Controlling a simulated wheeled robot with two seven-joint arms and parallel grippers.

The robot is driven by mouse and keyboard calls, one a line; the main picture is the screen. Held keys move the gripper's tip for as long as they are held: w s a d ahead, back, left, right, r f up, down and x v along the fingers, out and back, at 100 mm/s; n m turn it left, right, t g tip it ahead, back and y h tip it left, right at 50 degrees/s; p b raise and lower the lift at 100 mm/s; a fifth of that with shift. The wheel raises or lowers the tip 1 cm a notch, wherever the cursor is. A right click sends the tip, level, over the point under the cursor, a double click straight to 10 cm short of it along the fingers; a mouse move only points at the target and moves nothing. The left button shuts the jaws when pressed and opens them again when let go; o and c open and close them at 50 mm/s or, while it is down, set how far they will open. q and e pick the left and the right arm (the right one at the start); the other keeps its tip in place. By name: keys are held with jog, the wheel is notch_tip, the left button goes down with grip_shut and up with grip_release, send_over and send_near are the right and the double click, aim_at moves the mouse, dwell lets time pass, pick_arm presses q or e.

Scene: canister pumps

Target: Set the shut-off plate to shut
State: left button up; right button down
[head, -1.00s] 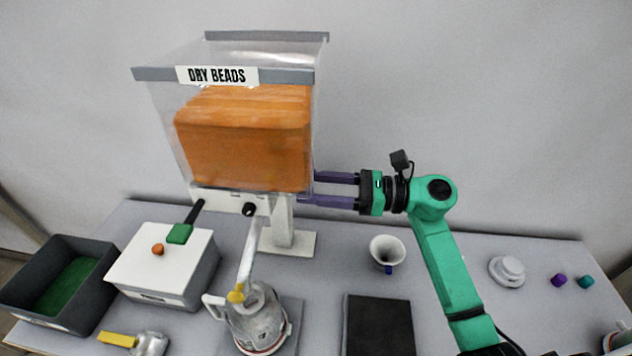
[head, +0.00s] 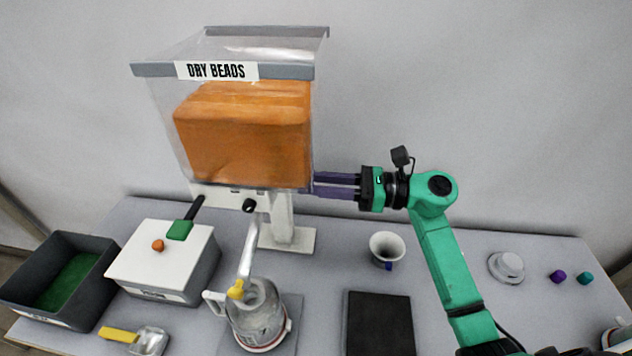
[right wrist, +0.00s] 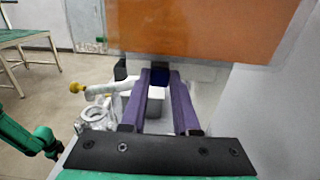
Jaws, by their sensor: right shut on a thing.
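The clear hopper (head: 160,110) labelled DRY BEADS holds an orange mass (head: 245,140) and stands on a white post. My right gripper (head: 318,185) reaches in from the right at the hopper's lower right edge. In the right wrist view its purple fingers (right wrist: 160,80) are shut on a small dark blue tab of the shut-off plate (right wrist: 160,72) under the orange. The plate is hidden in the head view, and I cannot tell how far in it sits. My left gripper is out of view.
A white-topped box (head: 150,262), a dark bin (head: 97,290) and a yellow-handled scoop (head: 120,335) are at left.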

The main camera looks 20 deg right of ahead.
dwell(0.7)
jog(key=b+x, duration=0.2)
jog(key=x, duration=0.1)
jog(key=shift+a, duration=0.1)
jog(key=c, duration=0.7)
grip_release()
jog(key=shift+o, duration=0.3)
jog(key=shift+a, duration=0.15)
